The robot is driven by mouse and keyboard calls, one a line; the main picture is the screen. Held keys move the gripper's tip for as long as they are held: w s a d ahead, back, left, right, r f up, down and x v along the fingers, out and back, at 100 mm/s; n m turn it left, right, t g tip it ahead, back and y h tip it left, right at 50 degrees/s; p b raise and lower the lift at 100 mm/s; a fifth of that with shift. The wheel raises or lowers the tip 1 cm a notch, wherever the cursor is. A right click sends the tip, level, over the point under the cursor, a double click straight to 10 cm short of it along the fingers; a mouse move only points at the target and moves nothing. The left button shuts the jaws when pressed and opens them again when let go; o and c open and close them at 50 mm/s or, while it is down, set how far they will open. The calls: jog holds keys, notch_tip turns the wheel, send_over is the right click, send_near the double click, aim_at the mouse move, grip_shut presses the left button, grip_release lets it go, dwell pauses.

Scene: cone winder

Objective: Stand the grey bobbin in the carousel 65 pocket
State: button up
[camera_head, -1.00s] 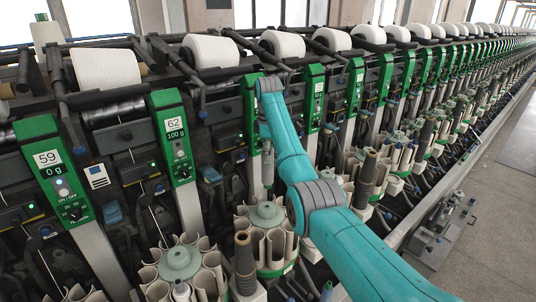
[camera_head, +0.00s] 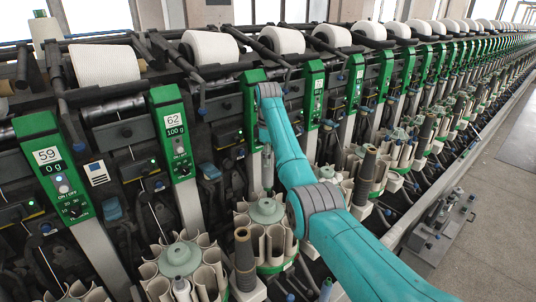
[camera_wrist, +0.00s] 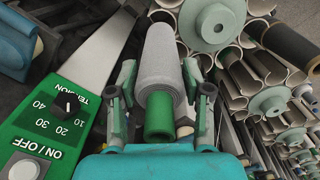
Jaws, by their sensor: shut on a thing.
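My gripper (camera_wrist: 161,88) is shut on the grey bobbin (camera_wrist: 160,62), with a finger on each side of it. The bobbin is a pale grey wound cone with a green end towards the wrist. In the head view the bobbin (camera_head: 267,166) hangs below my arm, above and apart from a carousel (camera_head: 266,242) of cream open pockets around a pale green hub. The arm hides the number on that unit's panel, so I cannot read 65. In the wrist view a carousel (camera_wrist: 229,52) lies to the right of the bobbin.
Panels marked 59 (camera_head: 46,155) and 62 (camera_head: 171,121) stand to the left. Another carousel (camera_head: 180,258) and a dark upright bobbin (camera_head: 244,262) are in front. In the wrist view a green panel with a knob (camera_wrist: 66,104) is close on the left.

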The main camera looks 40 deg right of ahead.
jog(key=shift+f, duration=0.9)
send_over(268, 187)
jog(key=w+d, duration=0.1)
jog(key=shift+w+f, duration=0.15)
jog(key=shift+f, duration=2.2)
jog(key=shift+f, duration=2.25)
jog(key=shift+f, duration=1.4)
